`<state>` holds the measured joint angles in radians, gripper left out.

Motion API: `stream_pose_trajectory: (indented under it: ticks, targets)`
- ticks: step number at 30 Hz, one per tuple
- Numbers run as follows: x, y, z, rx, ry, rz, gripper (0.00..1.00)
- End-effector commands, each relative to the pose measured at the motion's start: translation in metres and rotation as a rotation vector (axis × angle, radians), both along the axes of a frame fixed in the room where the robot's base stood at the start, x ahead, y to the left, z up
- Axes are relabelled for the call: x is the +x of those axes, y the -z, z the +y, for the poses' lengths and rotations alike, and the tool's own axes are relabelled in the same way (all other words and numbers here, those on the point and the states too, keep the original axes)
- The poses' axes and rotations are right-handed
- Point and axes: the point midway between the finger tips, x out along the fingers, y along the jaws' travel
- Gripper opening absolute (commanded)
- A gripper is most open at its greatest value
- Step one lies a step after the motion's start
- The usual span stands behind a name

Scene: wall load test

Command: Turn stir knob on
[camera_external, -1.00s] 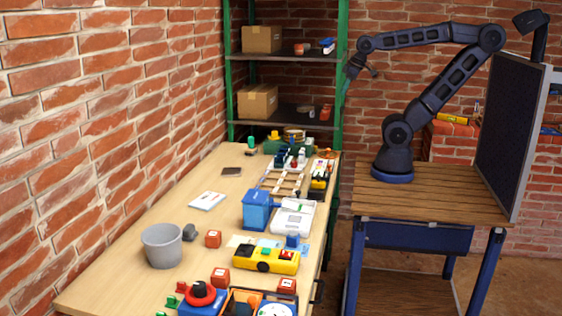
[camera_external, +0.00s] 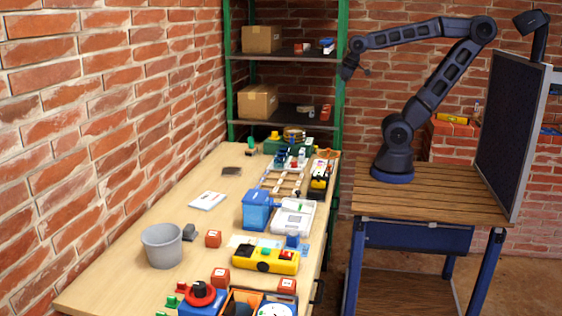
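My gripper (camera_external: 351,68) hangs in the air at the end of my raised arm, beside the green post of the shelf. It is small and dark here, and I cannot tell whether its fingers are open or shut. It is well above and apart from the bench (camera_external: 130,272). No knob can be made out clearly as the stir knob. A white device (camera_external: 293,216) stands at the bench's right edge, and a blue unit with a round red and black top (camera_external: 201,294) stands at the front. Their small controls are too small to read.
A blue bin (camera_external: 257,211), a yellow box with buttons (camera_external: 266,260), a grey bucket (camera_external: 162,246) and several red cubes (camera_external: 213,239) crowd the bench. The green-framed shelf (camera_external: 343,100) stands behind it. A dark panel (camera_external: 505,135) stands right of my arm. The bench's left side is mostly free.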

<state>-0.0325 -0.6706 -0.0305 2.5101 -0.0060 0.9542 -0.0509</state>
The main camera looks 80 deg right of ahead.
Motion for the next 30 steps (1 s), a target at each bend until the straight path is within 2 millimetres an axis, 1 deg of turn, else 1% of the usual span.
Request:
stream_pose_trajectory:
  ticks: [1, 3, 8, 14, 23, 30]
  targets:
    - [0.01, 0.004, 0.0, -0.001, -0.022, 0.026, 0.5]
    - [0.023, 0.009, -0.001, -0.005, -0.052, 0.056, 0.5]
    - [0.052, 0.024, -0.002, -0.019, -0.123, 0.123, 0.5]
    - [0.087, 0.047, -0.003, -0.041, -0.208, 0.205, 0.5]
    - [0.135, 0.092, -0.002, -0.086, -0.333, 0.331, 0.5]
    - [0.17, 0.135, 0.0, -0.135, -0.433, 0.433, 0.5]
